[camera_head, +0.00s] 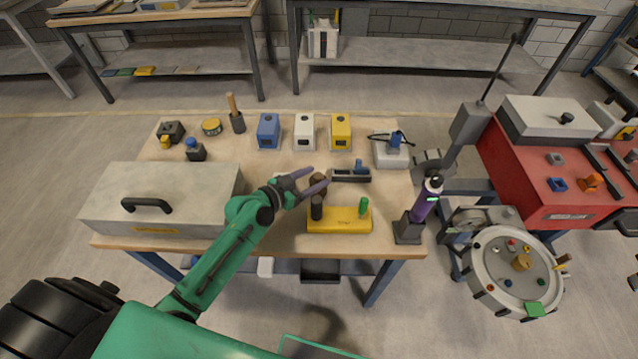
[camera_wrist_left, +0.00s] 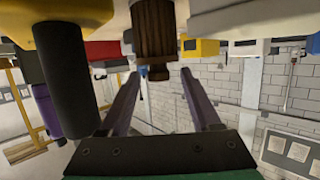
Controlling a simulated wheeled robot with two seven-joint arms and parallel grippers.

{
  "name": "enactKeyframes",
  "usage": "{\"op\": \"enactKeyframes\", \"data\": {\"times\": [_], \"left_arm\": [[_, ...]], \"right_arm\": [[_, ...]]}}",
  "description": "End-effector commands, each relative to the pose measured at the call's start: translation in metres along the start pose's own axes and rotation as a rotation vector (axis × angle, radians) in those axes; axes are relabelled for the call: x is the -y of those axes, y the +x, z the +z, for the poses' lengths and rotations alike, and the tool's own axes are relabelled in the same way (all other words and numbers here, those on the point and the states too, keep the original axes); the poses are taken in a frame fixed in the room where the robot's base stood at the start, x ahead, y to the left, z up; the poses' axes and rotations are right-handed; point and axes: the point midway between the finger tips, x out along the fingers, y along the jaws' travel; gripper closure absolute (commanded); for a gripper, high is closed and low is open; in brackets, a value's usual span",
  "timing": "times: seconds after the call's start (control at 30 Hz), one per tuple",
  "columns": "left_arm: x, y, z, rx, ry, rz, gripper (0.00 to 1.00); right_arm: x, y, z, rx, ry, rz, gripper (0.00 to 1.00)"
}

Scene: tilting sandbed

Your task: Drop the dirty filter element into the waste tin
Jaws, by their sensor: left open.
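A brown ribbed cylinder (camera_head: 319,191), which looks like the dirty filter element, stands near the middle of the table, just behind the yellow block. In the left wrist view the brown cylinder (camera_wrist_left: 154,35) appears upside down, with its narrow end close to the gap between the fingertips. My left gripper (camera_head: 320,176) is open and empty, its two purple fingers near the cylinder; I cannot tell whether they touch it. A round yellow tin (camera_head: 211,127) sits at the back left; I cannot tell whether it is the waste tin. My right gripper is not in view.
The yellow block (camera_head: 340,226) carries a black post (camera_head: 317,207) and a green peg (camera_head: 363,207). A dark tray (camera_head: 348,175) lies behind. Blue, white and yellow boxes line the back. A large grey case (camera_head: 165,195) fills the left; a purple bottle (camera_head: 426,200) stands right.

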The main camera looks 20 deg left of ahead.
Motion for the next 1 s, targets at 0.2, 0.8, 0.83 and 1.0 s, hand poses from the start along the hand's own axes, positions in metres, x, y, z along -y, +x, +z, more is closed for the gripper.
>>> {"op": "enactKeyframes", "data": {"times": [0.2, 0.8, 0.83, 1.0], "left_arm": [[-0.002, 0.037, -0.002, -0.002, -0.003, -0.001, 0.36], [-0.002, 0.049, 0.000, -0.001, 0.000, 0.000, 1.00], [-0.002, 0.049, 0.000, -0.001, 0.000, 0.000, 1.00], [-0.002, 0.049, -0.001, -0.001, 0.000, 0.000, 1.00]], "right_arm": [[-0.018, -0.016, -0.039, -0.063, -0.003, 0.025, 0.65], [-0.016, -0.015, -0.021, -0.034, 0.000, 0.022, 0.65], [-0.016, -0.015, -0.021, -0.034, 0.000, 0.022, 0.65], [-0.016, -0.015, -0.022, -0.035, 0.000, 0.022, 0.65]]}}
